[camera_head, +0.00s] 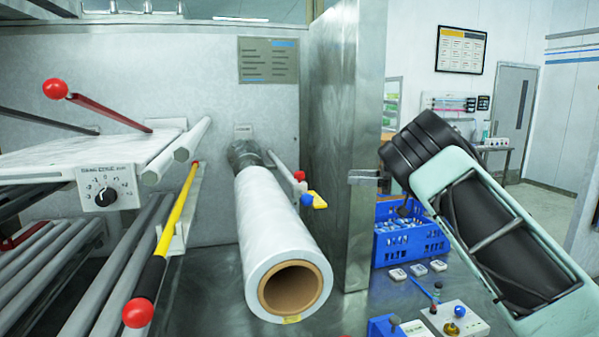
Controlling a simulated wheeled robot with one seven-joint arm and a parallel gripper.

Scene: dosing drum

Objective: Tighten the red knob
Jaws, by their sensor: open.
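Several red, ball-like ends show, and I cannot tell which one is the task's red knob. One red ball (55,88) tops a red lever at the upper left. Another red ball (138,313) ends a yellow and black lever (172,230) at the lower left. A small red knob (300,176) sits on a rod behind the white roll (275,235), close to a blue ball and a yellow piece. My arm, mint green and black, shows at the right. Its fingers do not show clearly, and nothing visible is held.
A metal panel (343,130) stands upright between the roll and my arm. A blue crate (408,240) stands behind it. A white box with a black dial (105,197) hangs at left. Small control boxes (452,318) lie at the lower right.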

